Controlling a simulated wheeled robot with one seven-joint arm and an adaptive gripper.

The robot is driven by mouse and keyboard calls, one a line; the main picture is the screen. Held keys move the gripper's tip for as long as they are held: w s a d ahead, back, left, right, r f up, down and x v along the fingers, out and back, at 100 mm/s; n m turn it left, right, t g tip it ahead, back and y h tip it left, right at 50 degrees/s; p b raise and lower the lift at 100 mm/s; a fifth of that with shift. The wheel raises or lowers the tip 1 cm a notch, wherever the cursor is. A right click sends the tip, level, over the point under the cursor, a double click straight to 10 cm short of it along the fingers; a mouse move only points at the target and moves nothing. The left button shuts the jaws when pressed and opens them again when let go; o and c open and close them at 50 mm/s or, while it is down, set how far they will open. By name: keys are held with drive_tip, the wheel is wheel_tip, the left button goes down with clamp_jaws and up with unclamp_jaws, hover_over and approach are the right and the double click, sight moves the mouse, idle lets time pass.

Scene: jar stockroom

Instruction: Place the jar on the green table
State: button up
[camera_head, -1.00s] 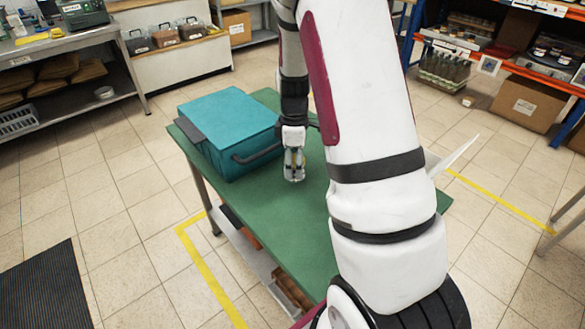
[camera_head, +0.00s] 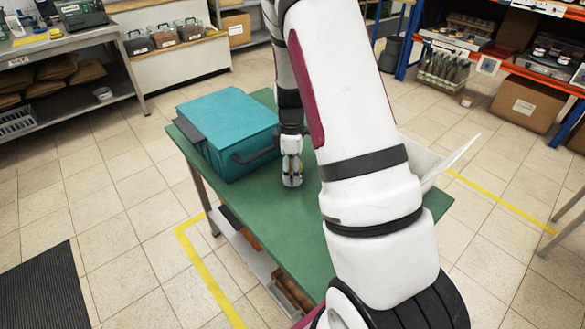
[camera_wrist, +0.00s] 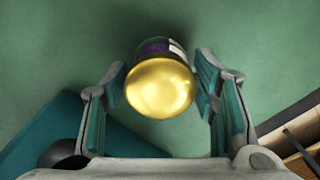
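The jar (camera_wrist: 160,86) has a shiny gold lid and a dark body with a purple and white label. In the wrist view it is between the two fingers of my gripper (camera_wrist: 160,75), lid toward the camera. The fingers are very close to its sides; whether both touch it is unclear. In the head view my gripper (camera_head: 291,167) points down around the jar (camera_head: 293,180) over the green table (camera_head: 262,215). The jar looks upright, with its base at or just above the tabletop; contact is not clear.
A teal case (camera_head: 228,130) with a dark handle stands on the table just left of my gripper. A white open bin (camera_head: 432,165) is on the right, partly behind my arm. The front of the tabletop is clear. Shelving (camera_head: 480,62) stands behind at right.

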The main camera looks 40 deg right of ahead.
drive_tip(key=shift+o, duration=0.2)
drive_tip(key=s+a+r+m+p, duration=0.1)
drive_tip(key=s+a+r, duration=0.15)
drive_tip(key=r, duration=0.75)
drive_tip(key=s+a+r+m+p, duration=0.1)
drive_tip(key=a+r, duration=0.3)
drive_tip(key=r, duration=0.5)
drive_tip(key=s+a+r+m+t, duration=0.1)
drive_tip(key=s+a+r+m, duration=0.2)
drive_tip(key=s+a+r, duration=0.45)
drive_tip(key=s+a+m, duration=0.2)
drive_tip(key=s+a, duration=0.1)
drive_tip(key=s, duration=0.5)
drive_tip(key=s+a+r+m+t, duration=0.1)
drive_tip(key=s+a+m, duration=0.1)
drive_tip(key=s, duration=0.7)
drive_tip(key=shift+a+r, duration=0.15)
drive_tip(key=shift+a, duration=0.6)
wheel_tip(320, 180, up, 10)
drive_tip(key=t+p, duration=0.2)
drive_tip(key=p, duration=0.6)
drive_tip(key=shift+d+r, duration=0.15)
